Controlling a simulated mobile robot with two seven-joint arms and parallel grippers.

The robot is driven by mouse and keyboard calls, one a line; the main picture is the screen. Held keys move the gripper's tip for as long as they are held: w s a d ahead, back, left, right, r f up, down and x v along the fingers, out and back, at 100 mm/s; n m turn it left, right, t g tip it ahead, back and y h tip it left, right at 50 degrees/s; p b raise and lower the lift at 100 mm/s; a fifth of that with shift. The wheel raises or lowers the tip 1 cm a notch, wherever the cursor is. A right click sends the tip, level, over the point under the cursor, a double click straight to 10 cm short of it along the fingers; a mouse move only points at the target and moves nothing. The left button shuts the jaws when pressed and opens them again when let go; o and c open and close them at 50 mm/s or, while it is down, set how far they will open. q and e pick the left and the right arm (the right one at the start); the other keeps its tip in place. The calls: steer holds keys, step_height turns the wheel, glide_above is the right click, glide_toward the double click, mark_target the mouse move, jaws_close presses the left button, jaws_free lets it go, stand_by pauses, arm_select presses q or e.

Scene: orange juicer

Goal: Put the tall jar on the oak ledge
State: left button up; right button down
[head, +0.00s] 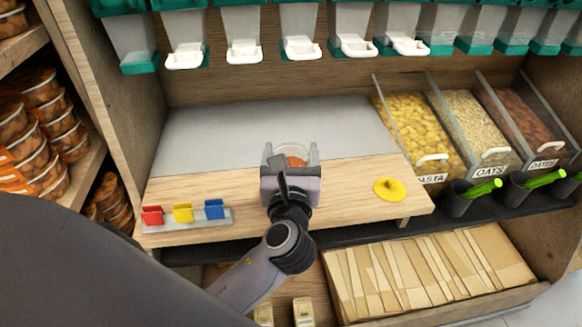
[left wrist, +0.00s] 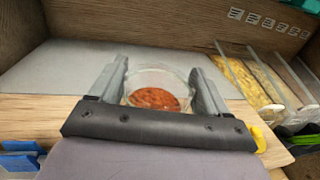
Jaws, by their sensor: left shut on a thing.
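A clear glass jar (head: 293,152) with reddish-brown contents is between the fingers of my left gripper (head: 291,153). In the left wrist view the jar (left wrist: 156,88) sits between the two fingers of the gripper (left wrist: 160,85), which is shut on it. The gripper hides the jar's lower part. The jar is over the oak ledge (head: 340,190), near its back edge by the grey surface (head: 220,130). I cannot tell whether its base touches the ledge. My right gripper is not in view.
Red, yellow and blue clips (head: 183,213) stand on a strip at the ledge's left. A yellow lid-like disc (head: 390,189) lies at its right. Bins of pasta (head: 420,125) and oats stand at right. White-spouted dispensers (head: 245,50) hang above. Paper bags (head: 430,272) fill a lower tray.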

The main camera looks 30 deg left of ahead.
arm_select(q)
steer(key=shift+f, duration=1.05)
steer(key=o, duration=1.9)
steer(key=shift+f, duration=0.2)
steer(key=shift+c, duration=0.2)
steer(key=shift+r, duration=0.15)
